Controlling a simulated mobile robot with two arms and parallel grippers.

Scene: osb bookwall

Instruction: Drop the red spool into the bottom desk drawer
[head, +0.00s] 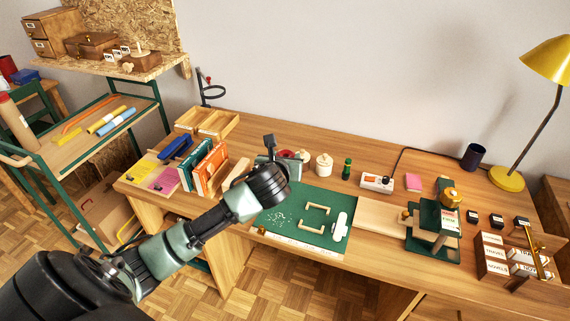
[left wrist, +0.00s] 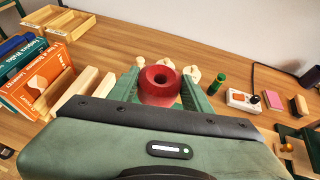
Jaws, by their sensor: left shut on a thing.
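The red spool (left wrist: 159,86) is round with a dark hole in its top and shows in the left wrist view. It sits between the two green fingers of my left gripper (left wrist: 161,90), which is shut on it. In the head view the left gripper (head: 273,152) is over the desk, behind the green mat, and only a little red of the spool (head: 287,154) shows. I cannot tell whether the spool touches the desktop. I cannot make out the bottom desk drawer; my arm covers part of the desk's left front. My right gripper is not in view.
Books (head: 205,168) and a wooden tray (head: 208,122) are left. A green mat (head: 290,215) lies in front. A yellow lamp (head: 507,178) stands far right.

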